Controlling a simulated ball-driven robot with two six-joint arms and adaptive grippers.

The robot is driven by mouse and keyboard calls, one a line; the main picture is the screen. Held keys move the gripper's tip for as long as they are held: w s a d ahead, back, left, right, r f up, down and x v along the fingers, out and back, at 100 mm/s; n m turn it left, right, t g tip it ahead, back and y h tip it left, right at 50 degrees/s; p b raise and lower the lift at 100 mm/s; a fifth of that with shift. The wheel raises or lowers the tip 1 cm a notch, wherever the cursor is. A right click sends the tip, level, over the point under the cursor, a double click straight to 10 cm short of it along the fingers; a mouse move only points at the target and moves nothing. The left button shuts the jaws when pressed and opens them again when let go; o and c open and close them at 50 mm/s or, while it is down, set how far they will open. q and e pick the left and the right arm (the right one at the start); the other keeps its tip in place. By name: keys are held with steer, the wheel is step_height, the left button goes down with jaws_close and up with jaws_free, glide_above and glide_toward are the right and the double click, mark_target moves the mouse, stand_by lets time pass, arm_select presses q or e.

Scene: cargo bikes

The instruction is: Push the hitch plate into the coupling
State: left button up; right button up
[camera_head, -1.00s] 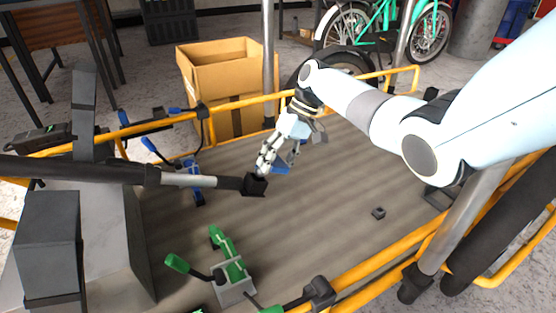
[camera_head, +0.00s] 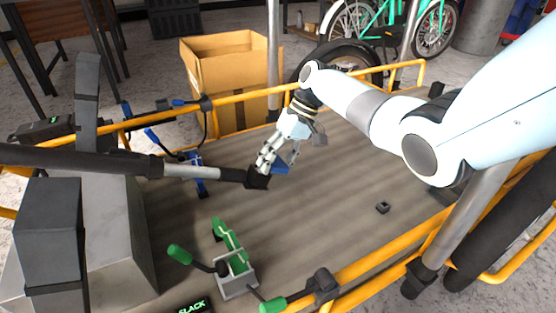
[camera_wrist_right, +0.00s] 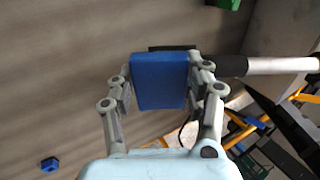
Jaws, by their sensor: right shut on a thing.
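My right gripper (camera_head: 272,160) is shut on a blue block (camera_wrist_right: 158,80), which I take to be the hitch plate. The block also shows as a small blue patch below the fingers in the head view (camera_head: 281,168). A dark drawbar with a silver sleeve (camera_head: 192,171) reaches in from the left. It ends in a black socket (camera_head: 257,178), which looks like the coupling, close to the fingertips. In the right wrist view, a dark edge (camera_wrist_right: 172,48) lies at the block's far end. I cannot tell whether block and socket touch. My left gripper is not in view.
A green-handled clamp (camera_head: 232,255) stands at the near side, a blue clamp (camera_head: 198,180) at the far left. Yellow rails (camera_head: 365,260) edge the grey bed (camera_head: 320,215). A small dark block (camera_head: 382,207) lies there; a cardboard box (camera_head: 225,75) stands behind.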

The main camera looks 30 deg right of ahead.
steer(key=shift+a+f, duration=0.3)
steer(key=shift+f, duration=0.25)
steer(key=o, duration=1.4)
steer(key=shift+c, duration=0.2)
steer(key=v, duration=0.7)
steer(key=shift+d+r, duration=0.15)
steer(key=shift+r, duration=0.1)
steer(key=shift+s, duration=0.1)
